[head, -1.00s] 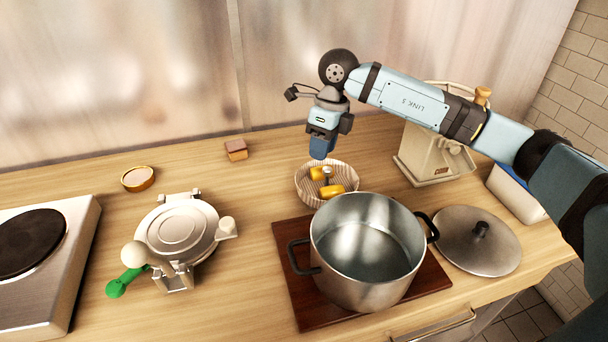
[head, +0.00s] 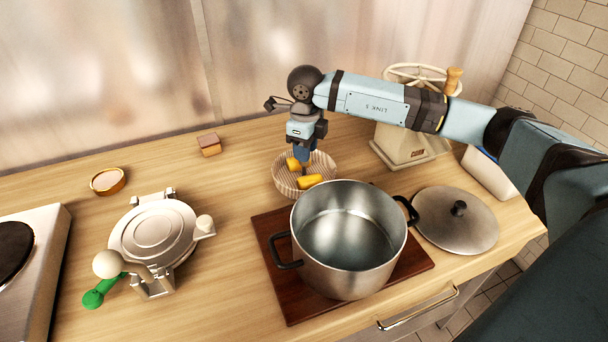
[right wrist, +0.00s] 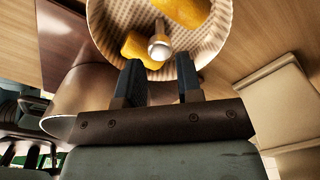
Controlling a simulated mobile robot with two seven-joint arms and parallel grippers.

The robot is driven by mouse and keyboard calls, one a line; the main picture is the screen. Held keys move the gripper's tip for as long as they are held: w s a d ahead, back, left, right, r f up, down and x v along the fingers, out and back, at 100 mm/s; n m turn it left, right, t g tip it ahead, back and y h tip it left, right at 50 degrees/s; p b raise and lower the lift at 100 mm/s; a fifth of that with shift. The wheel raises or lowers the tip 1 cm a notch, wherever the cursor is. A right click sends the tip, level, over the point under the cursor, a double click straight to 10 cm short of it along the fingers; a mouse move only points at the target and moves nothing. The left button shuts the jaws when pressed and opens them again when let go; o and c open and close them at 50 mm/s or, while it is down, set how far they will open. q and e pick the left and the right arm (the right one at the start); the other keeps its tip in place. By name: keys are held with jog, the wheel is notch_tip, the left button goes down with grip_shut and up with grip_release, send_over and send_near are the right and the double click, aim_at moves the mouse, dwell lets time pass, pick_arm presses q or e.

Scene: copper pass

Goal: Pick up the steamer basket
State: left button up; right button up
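The steamer basket (head: 287,184) is a round, pale, ribbed bowl behind the pot on the counter. It holds yellow pieces (head: 310,181) and has a central post. In the right wrist view, the post's round metal knob (right wrist: 159,47) shows at the top, inside the basket (right wrist: 222,22). My right gripper (head: 302,160) reaches down over the basket and hides part of it. In the right wrist view, its two dark fingers (right wrist: 160,76) are apart, with the knob in line with the gap just beyond their tips. Nothing is held. My left gripper is not seen.
A steel pot (head: 350,260) stands on a dark red board (head: 268,226) close in front of the basket. A lid (head: 455,220) lies right of it. A cream crank-wheel device (head: 405,146) stands behind right. A press (head: 150,235) and hotplate (head: 45,260) are left.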

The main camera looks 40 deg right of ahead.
aim_at(304, 173)
jog(key=f, duration=0.4)
jog(key=shift+w, duration=0.2)
jog(key=shift+r, duration=0.1)
grip_shut()
